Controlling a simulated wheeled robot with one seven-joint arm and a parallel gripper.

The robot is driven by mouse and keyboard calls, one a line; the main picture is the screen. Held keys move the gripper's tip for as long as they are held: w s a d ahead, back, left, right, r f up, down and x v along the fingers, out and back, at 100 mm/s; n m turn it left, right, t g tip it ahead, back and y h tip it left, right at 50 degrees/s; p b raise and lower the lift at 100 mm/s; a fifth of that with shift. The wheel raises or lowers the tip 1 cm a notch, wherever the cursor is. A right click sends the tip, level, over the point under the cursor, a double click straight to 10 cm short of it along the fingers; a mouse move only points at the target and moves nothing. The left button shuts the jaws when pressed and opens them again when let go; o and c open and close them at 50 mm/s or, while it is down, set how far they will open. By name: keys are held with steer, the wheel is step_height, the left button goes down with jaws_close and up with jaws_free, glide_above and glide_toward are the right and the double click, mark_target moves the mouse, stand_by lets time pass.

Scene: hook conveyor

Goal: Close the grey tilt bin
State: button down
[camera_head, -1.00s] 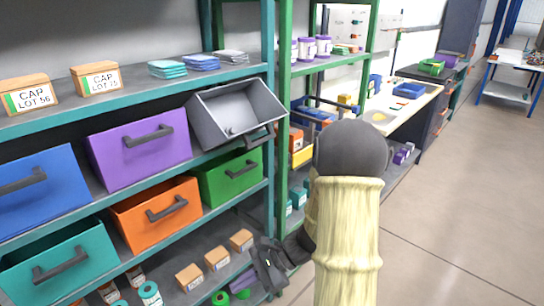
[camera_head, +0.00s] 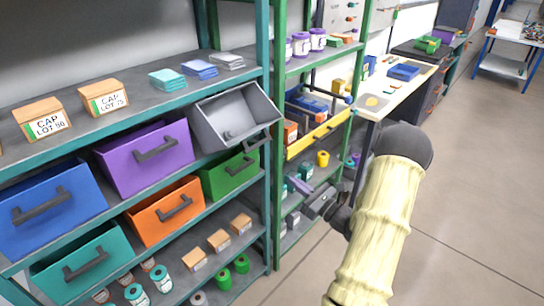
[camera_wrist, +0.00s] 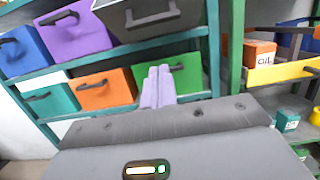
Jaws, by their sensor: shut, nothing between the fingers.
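The grey tilt bin (camera_head: 232,116) sits on the upper right of the bin rack in the head view, tipped forward with its inside showing. Its dark handle is on the lower front. In the wrist view the grey bin (camera_wrist: 150,22) shows at the top, cut off by the frame edge, with its dark handle across its front. My gripper (camera_head: 296,184) is below and to the right of the bin, in front of the green rack, and apart from it. In the wrist view my fingers (camera_wrist: 158,86) are together, with nothing between them, and point toward the rack.
Purple (camera_head: 146,158), blue (camera_head: 48,208), orange (camera_head: 165,211), teal (camera_head: 78,262) and green (camera_head: 230,174) bins surround it. A green rack upright (camera_head: 275,130) stands right of the grey bin. A yellow-fronted shelf (camera_head: 318,135) is beyond it. Open floor (camera_head: 470,220) lies to the right.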

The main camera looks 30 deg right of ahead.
steer(key=r+p+x, duration=0.2)
steer(key=p+x, duration=0.3)
steer(key=x, duration=0.8)
steer(key=shift+s+d+r, duration=0.15)
steer(key=shift+s+r, duration=0.15)
steer(key=shift+r, duration=0.05)
steer(key=shift+r+p, duration=0.1)
steer(key=shift+p, duration=0.2)
